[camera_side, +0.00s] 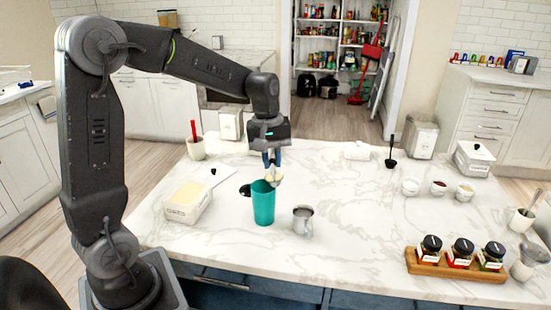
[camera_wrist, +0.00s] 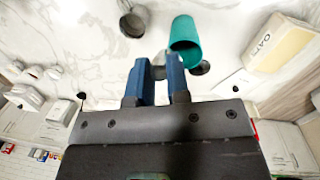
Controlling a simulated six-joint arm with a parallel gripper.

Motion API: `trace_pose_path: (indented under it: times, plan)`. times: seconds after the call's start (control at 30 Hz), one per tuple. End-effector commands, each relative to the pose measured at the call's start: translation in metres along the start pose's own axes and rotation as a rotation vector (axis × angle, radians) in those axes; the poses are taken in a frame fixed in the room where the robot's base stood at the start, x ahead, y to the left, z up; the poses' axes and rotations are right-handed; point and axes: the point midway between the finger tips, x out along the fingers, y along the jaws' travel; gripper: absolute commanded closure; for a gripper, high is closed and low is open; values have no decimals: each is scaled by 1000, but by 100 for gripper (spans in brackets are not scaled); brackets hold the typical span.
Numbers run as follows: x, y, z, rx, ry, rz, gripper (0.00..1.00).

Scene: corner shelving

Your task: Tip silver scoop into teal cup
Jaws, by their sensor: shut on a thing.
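The teal cup (camera_side: 263,206) stands upright on the marble counter, and it also shows in the wrist view (camera_wrist: 186,38). My gripper (camera_side: 272,160) is above and just behind the cup, with its blue fingers pointing down. In the wrist view my gripper (camera_wrist: 160,65) is shut on the silver scoop (camera_wrist: 157,70), which is mostly hidden between the fingers. In the side view the scoop (camera_side: 276,181) is close to the cup's rim and seems to hold something pale. I cannot tell whether it touches the rim or how far it is tilted.
A metal mug (camera_side: 303,220) stands right of the cup. A white oats container (camera_side: 185,203) is at the left. A dark round piece (camera_side: 245,191) lies beside the cup. Spice jars on a wooden tray (camera_side: 455,266) are at the front right.

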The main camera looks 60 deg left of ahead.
Motion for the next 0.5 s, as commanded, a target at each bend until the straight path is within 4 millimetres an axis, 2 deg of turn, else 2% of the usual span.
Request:
trace_pose_path:
  times: [0.5]
  plan:
    - [-12, -29, -17, -7, -158, 273, 100]
